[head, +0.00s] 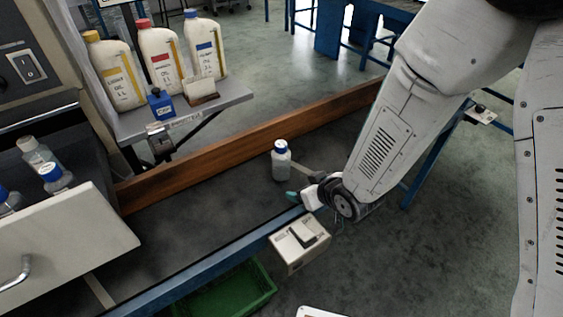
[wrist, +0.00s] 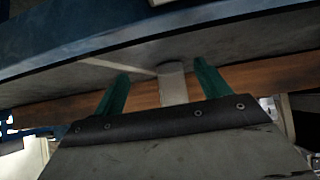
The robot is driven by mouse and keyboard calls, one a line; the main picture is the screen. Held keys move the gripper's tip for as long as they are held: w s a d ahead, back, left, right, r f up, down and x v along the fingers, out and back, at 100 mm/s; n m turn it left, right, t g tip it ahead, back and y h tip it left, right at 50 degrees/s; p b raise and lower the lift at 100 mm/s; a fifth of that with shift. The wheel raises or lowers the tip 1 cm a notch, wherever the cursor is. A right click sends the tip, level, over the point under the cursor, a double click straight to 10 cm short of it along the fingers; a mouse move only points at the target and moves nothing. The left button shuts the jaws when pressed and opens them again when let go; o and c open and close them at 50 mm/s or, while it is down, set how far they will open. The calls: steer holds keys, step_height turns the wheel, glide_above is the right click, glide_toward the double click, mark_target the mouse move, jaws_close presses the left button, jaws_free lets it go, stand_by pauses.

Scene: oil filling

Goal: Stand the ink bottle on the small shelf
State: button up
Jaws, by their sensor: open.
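A translucent whitish bottle with a blue cap (head: 281,163), which I take to be the ink bottle, stands upright on the dark bench. My gripper (head: 298,194) is low at the bench's front edge, just in front of the bottle, and apart from it. In the wrist view my gripper (wrist: 161,72) has its two green fingers spread, with a pale upright form (wrist: 173,84), likely the bottle, beyond and between them. A small grey shelf (head: 226,97) stands at the upper left. It holds several white oil bottles and a small blue container (head: 160,103).
A wooden board (head: 250,143) runs along the bench's back edge. An open drawer (head: 65,250) juts out at left, with blue-capped bottles behind its front. A pale box (head: 299,262) hangs at the bench's front, above a green crate (head: 225,295). The bench between drawer and bottle is clear.

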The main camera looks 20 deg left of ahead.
mark_target(286, 157)
steer(key=a+r+y, duration=0.1)
steer(key=r, duration=0.1)
steer(key=w+a+r+t+y, duration=0.2)
steer(key=r, duration=0.1)
steer(key=shift+w+a+r, duration=0.1)
steer(key=shift+w+r, duration=0.05)
steer(key=shift+r, duration=0.15)
steer(key=shift+w+a+r+y, duration=0.15)
steer(key=shift+a+y, duration=0.05)
steer(key=shift+y, duration=0.1)
steer(key=x, duration=0.7)
steer(key=shift+w+a, duration=0.15)
steer(key=shift+a, duration=0.05)
steer(key=c, duration=1.1)
steer(key=shift+c, duration=0.2)
steer(key=shift+r, duration=0.2)
